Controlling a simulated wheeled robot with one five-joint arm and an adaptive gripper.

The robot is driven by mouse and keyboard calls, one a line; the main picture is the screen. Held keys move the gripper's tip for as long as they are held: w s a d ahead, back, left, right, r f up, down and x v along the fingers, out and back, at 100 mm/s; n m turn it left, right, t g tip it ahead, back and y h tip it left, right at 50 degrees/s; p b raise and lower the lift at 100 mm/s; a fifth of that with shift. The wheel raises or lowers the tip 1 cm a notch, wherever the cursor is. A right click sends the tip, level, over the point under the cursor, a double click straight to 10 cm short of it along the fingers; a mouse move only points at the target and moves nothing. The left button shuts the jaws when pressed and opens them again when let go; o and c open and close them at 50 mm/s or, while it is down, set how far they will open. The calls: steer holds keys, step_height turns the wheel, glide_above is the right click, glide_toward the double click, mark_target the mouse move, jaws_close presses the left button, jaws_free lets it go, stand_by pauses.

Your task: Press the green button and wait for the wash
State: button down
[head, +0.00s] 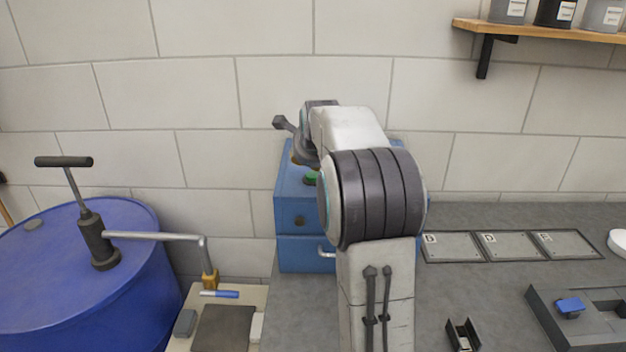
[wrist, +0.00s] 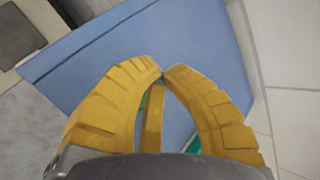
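The blue washer box (head: 289,200) stands on the counter against the wall, partly behind my arm. Its green button (head: 311,179) shows at the left edge of my arm's big joint. In the wrist view, my gripper (wrist: 162,73) has its yellow fingers brought together at the tips, with nothing seen between them. The blue box top (wrist: 200,40) fills the background there. Green patches (wrist: 194,144) show between and behind the fingers; most of that green part is hidden. My gripper is over the box top; I cannot tell if it touches the button.
A blue drum (head: 80,280) with a hand pump (head: 97,240) stands at left. A shelf with cans (head: 545,29) is at upper right. Labelled plates (head: 505,246) and a dark tray (head: 560,320) lie on the counter (head: 480,218) at right.

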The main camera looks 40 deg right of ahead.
mark_target(309, 173)
steer(key=shift+f+b, duration=0.85)
steer(key=shift+f, duration=0.2)
stand_by(2.5)
steer(key=shift+r, duration=0.15)
steer(key=shift+r+p, duration=0.85)
steer(key=shift+r, duration=0.05)
steer(key=shift+r+p, duration=2.15)
steer(key=shift+r, duration=0.4)
